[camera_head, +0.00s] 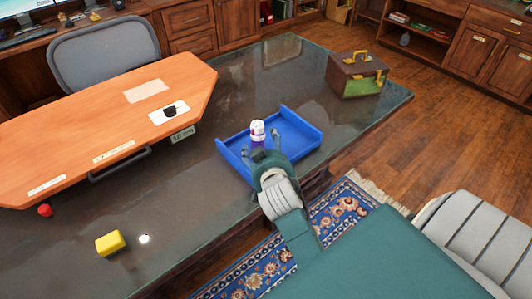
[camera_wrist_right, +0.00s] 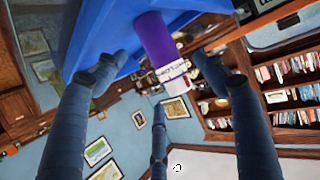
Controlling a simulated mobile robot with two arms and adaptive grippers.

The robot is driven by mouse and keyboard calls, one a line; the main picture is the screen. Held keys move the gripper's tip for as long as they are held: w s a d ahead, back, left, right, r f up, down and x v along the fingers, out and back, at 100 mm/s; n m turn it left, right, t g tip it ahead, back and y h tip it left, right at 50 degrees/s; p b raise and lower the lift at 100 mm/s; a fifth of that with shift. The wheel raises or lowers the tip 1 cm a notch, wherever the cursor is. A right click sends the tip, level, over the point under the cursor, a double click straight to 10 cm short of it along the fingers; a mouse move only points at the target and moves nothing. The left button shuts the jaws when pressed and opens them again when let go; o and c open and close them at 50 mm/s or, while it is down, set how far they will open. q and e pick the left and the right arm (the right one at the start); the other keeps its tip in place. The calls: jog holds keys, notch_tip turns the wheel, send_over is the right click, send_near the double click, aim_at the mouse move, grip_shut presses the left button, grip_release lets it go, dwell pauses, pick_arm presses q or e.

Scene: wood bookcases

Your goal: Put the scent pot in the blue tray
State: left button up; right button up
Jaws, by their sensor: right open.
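The scent pot (camera_head: 257,130), a small purple pot with a white label and pale cap, stands upright in the blue tray (camera_head: 307,131) on the dark desk. My right gripper (camera_head: 260,144) is open at the tray's near side, with its fingers spread about the pot. In the right wrist view, the pot (camera_wrist_right: 158,45) shows between the spread fingers (camera_wrist_right: 158,80), with its lower end against the blue tray (camera_wrist_right: 85,40); gaps show beside it. In the head view, the gripper hides part of the tray's near side. My left gripper is not in view.
A large orange board (camera_head: 90,125) covers the desk's left part. A yellow block (camera_head: 110,243) and a small white item (camera_head: 144,239) lie at the near left. A brown and green box (camera_head: 357,76) stands at the far right. The desk between tray and box is clear.

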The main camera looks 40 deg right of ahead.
jog(key=shift+v, duration=2.3)
